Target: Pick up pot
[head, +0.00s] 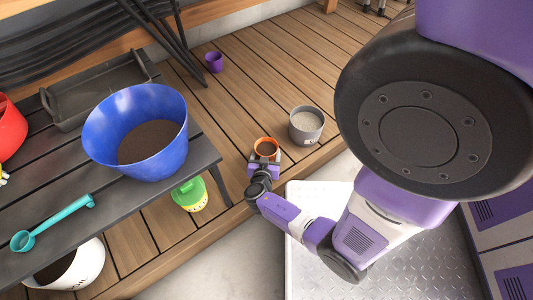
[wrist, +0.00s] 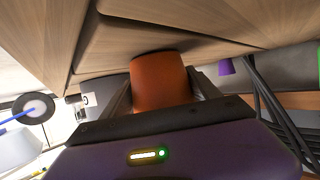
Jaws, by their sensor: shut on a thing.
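A small orange pot (head: 266,146) with dark contents is at the edge of the wooden deck in the head view. My gripper (head: 264,157) reaches it from the near side. In the wrist view the orange pot (wrist: 160,82) fills the space between the two dark fingers, one on each side of it, and my gripper (wrist: 162,92) is shut on it. The wrist picture is turned over, with the deck at the top. The pot's base is against or very close to the planks; I cannot tell whether it touches.
A grey bucket (head: 306,126) stands close right of the pot. A green container (head: 190,196) stands to its left, near the dark bench (head: 206,160) carrying a blue bowl (head: 150,105). A purple cup (head: 214,62) stands farther back. Planks behind the pot are clear.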

